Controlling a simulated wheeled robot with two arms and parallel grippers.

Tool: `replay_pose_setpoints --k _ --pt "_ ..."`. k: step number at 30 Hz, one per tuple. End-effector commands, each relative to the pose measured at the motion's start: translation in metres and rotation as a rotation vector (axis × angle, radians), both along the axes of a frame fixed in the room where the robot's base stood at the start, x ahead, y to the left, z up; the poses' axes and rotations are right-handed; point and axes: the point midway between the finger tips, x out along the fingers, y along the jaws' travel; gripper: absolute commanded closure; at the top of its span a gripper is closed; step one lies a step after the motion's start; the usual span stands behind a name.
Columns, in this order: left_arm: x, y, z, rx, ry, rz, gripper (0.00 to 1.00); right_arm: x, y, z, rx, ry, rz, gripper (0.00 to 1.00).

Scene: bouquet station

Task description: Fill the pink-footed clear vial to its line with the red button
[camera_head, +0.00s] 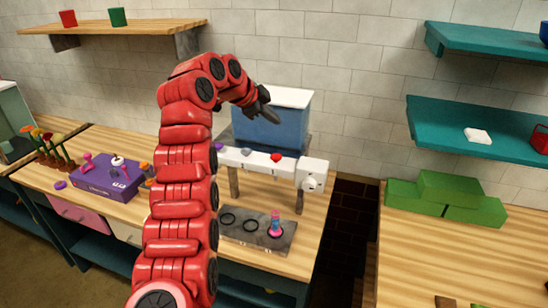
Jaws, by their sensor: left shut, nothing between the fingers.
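The pink-footed vial (275,222) stands upright on the dark base plate (240,238), at its right end under the white dispenser bar (296,165). It looks pink and bluish; its line and fill level are too small to tell. The red button (277,157) sits on top of the bar, toward its right end. My left gripper (269,114) is shut and empty, in front of the blue tank (285,132) and above the bar, apart from the red button in the picture. My right gripper is not in view.
A purple button (219,147) and a greyish button (246,152) sit further left on the bar. Empty rings mark the plate. A purple box (106,180) and flowers (52,147) stand left. Green blocks (447,194) lie on the right table, across a gap.

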Motion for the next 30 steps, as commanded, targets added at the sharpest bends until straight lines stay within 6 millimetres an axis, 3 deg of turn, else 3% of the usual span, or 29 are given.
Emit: replay_pose_setpoints --k 14,20,28,30 --pt "0.000 0.000 -0.007 0.000 0.000 0.002 1.00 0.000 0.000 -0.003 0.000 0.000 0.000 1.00" --pt "0.000 0.000 -0.026 0.001 -0.002 0.002 1.00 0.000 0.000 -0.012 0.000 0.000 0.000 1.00" --pt "0.000 0.000 -0.065 0.003 -0.001 0.001 1.00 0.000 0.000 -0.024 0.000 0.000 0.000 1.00" --pt "0.000 0.001 -0.077 0.001 -0.001 0.002 1.00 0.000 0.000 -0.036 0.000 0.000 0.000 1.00"
